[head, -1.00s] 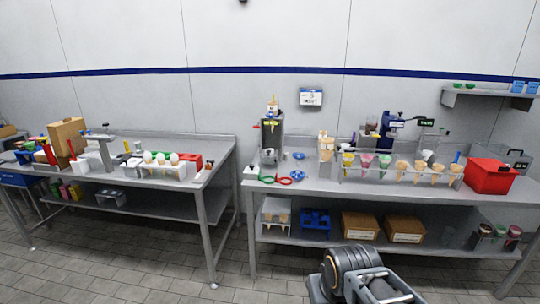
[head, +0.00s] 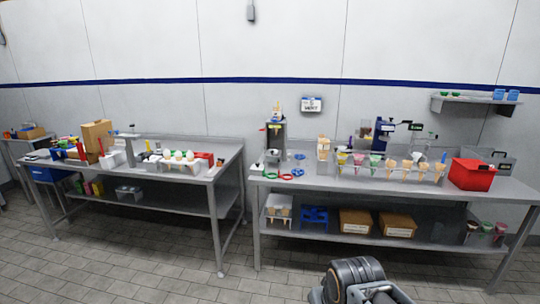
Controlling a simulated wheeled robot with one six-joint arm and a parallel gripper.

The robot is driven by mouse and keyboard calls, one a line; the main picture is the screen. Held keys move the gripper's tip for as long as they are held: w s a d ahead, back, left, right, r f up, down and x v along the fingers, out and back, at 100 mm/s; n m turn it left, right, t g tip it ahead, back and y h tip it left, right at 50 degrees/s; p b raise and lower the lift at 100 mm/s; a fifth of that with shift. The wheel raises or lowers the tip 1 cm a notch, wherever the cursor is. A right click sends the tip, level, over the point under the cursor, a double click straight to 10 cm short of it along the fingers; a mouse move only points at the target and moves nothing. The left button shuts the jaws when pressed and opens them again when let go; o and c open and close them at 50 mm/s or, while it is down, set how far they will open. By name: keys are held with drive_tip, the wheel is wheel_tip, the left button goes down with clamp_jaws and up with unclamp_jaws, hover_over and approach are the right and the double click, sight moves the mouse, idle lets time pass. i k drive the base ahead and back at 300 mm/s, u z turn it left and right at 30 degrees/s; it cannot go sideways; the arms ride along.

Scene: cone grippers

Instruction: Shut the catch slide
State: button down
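I cannot pick out the catch slide for certain at this distance. A tall grey device (head: 274,142) with a cone on top and small red and yellow parts stands at the left end of the right table. Part of my arm (head: 352,280) shows at the bottom, right of the middle. My gripper's fingertips are not in the picture, so whether it is open or shut does not show.
The right table (head: 330,178) carries a cone rack (head: 398,172), red and green rings (head: 285,177) and a red bin (head: 470,175). The left table (head: 225,162) holds a cardboard box (head: 97,135) and trays. Tiled floor (head: 150,270) lies clear in front. A shelf (head: 470,105) hangs at right.

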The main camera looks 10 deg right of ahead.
sight(272, 156)
drive_tip(key=u, duration=0.6)
drive_tip(key=i, duration=1)
drive_tip(key=u, duration=0.6)
drive_tip(key=i, duration=1.1)
drive_tip(key=z, duration=0.65)
drive_tip(key=i, duration=0.9)
drive_tip(key=z, duration=1.05)
drive_tip(key=i, duration=0.4)
drive_tip(key=z, duration=0.25)
